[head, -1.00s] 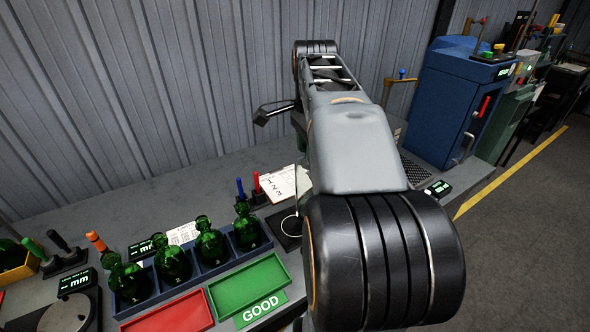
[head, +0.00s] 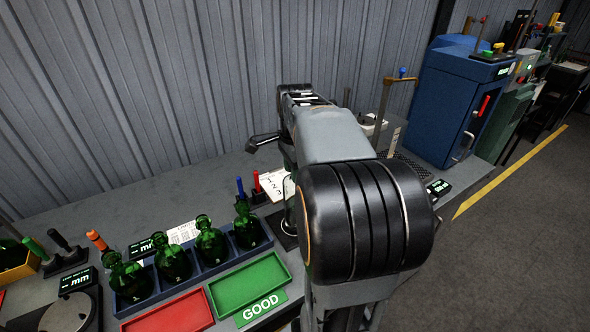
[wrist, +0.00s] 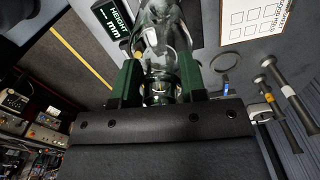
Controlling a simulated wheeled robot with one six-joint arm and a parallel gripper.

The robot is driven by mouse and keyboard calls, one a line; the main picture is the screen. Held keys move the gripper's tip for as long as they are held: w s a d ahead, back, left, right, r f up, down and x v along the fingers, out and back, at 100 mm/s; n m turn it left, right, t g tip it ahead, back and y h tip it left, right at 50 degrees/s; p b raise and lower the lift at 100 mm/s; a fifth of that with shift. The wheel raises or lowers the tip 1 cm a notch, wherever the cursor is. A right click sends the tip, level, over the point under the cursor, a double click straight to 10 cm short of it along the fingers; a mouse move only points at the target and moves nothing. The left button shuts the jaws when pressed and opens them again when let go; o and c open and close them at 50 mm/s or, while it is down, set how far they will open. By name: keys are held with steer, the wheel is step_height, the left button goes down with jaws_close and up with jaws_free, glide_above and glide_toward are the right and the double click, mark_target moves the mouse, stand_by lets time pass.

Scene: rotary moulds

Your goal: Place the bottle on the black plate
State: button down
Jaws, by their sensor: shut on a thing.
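In the wrist view, my gripper (wrist: 160,84) has its two green fingers closed on either side of a glass bottle (wrist: 164,42). The bottle looks clear to greenish, and its far end runs out of the top of the view. In the head view my arm hides the gripper. A strip of the bottle's glass (head: 291,192) shows just left of my arm. A black plate (head: 284,241) lies on the bench below it, partly covered by my arm. I cannot tell whether the bottle touches the plate.
Several green bottles (head: 173,262) stand in a blue rack (head: 226,264). A red tray (head: 168,317) and a green tray (head: 248,284) lie in front. A paper card (head: 274,184) and blue and red-handled tools (head: 256,188) are near the arm. A blue cabinet (head: 446,105) stands right.

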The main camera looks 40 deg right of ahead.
steer(key=shift+f, duration=0.1)
steer(key=c, duration=1.1)
jaws_free()
steer(key=shift+f, duration=0.1)
steer(key=shift+c, duration=0.2)
steer(key=o, duration=0.5)
steer(key=shift+c, duration=0.2)
step_height(320, 180, up, 12)
steer(key=shift+f+p, duration=0.1)
steer(key=shift+p, duration=0.4)
steer(key=shift+a+r, duration=0.1)
steer(key=shift+r, duration=0.15)
steer(key=s+a+f+n+t, duration=0.2)
steer(key=s+a+f+n, duration=0.1)
steer(key=a+f+n, duration=0.5)
steer(key=s+a+f+n+t, duration=0.2)
steer(key=a+f+n, duration=0.6)
steer(key=n, duration=0.5)
steer(key=shift+s+a+f, duration=0.35)
steer(key=shift+s+a, duration=0.55)
steer(key=shift+a, duration=0.15)
